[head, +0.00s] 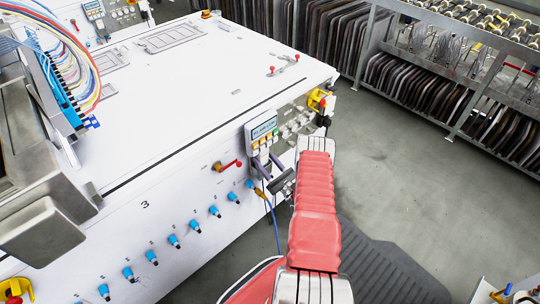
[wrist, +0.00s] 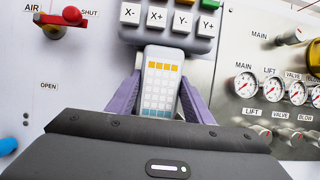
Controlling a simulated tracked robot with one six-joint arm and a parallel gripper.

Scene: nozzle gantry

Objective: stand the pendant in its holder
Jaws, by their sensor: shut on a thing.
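The pendant (wrist: 161,82) is a pale handheld unit with orange, white and blue keys. In the wrist view it stands between the two purple fingers of my gripper (wrist: 160,88), which is shut on it. Its upper end is just below a grey key box marked X-, X+, Y-, Y+ (wrist: 170,18); I cannot tell whether they touch. Its lower end is hidden behind my gripper's dark body. In the head view my gripper (head: 267,165) is at the machine's front, below the key box (head: 262,132), and mostly hides the pendant. I cannot make out the holder.
A red AIR valve handle (wrist: 65,18) is to the left of the pendant; pressure gauges (wrist: 280,88) are to the right. In the head view a blue cable (head: 275,228) hangs below my gripper. Blue knobs (head: 193,225) line the white machine front. Grey floor (head: 400,160) is open at right.

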